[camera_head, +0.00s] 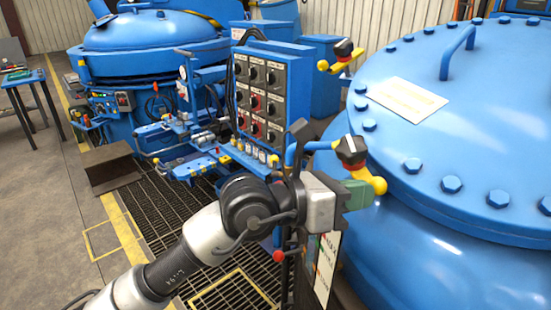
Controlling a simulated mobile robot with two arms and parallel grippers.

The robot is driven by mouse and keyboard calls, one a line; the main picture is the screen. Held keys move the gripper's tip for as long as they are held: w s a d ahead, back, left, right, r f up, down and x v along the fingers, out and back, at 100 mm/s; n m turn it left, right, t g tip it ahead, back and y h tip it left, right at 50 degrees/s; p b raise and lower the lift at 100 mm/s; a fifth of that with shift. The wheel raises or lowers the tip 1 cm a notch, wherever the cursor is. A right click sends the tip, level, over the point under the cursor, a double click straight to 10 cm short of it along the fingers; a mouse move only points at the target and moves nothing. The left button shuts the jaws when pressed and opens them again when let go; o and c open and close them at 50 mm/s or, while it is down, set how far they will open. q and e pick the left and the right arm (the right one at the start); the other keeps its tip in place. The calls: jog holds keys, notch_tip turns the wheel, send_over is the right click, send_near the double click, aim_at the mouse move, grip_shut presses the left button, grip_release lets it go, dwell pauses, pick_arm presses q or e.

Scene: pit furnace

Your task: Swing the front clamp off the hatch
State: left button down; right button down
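The hatch (463,125) is a large round blue lid with bolts around its rim and a blue handle on top, at the right. The front clamp has a black and red knob (350,150) and a yellow arm with a rounded end (376,184), at the hatch's near left edge. My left gripper (357,196) is right at this clamp, just below the knob. Its fingers overlap the lower part of the clamp in the picture. I cannot tell whether they touch it or are closed. My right gripper is not in view.
A second yellow clamp (342,60) with a similar knob sits at the hatch's far left edge. A blue control panel (262,95) with several knobs stands left of the hatch. A floor grating (165,215) lies below. Another blue furnace (145,50) stands behind at left.

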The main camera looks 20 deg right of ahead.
pick_arm(q)
jog(key=shift+s+d+r, duration=0.1)
jog(key=shift+s+d, duration=0.15)
jog(key=shift+d, duration=0.1)
dwell(0.5)
